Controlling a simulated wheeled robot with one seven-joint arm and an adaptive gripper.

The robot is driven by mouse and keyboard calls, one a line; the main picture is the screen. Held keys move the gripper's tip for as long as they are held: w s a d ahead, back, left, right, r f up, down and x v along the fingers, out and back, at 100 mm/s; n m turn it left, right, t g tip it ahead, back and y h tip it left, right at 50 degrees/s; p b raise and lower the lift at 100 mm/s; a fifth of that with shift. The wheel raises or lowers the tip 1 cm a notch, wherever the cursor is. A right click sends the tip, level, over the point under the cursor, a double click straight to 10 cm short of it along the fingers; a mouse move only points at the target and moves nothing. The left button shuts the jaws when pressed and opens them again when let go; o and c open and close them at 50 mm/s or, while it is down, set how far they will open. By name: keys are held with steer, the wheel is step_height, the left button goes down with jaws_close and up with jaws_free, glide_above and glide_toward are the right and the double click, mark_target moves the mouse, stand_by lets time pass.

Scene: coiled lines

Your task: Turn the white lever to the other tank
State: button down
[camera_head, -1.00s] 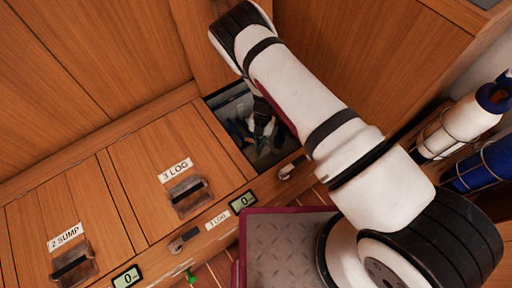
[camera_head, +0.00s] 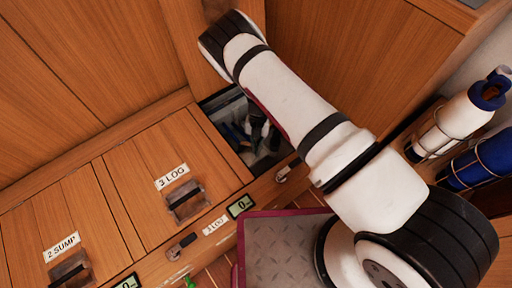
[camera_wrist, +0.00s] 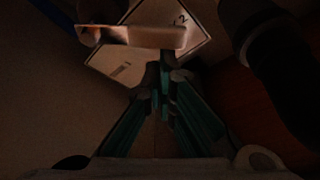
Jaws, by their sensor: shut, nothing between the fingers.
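In the dim wrist view, a pale lever (camera_wrist: 130,37) lies crosswise above a light, diamond-shaped plate (camera_wrist: 203,33). The plate has a dark border and a "2" near its upper right corner. My gripper (camera_wrist: 166,62) is shut with nothing between its fingers. Its tips are just below the lever's right end in the picture; I cannot tell whether they touch it. In the head view my arm reaches down into the open locker (camera_head: 244,160), where the gripper is small and dark, and the lever cannot be made out.
A thick dark hose or pipe (camera_wrist: 262,45) stands at the right of the wrist view. In the head view, closed wooden hatches marked 3 LOG (camera_head: 150,200) and 2 SUMP (camera_head: 90,235) lie left of the opening. White (camera_head: 455,122) and blue (camera_head: 480,163) bottles hang at the right.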

steer(key=shift+d, duration=0.75)
steer(key=v, duration=1.2)
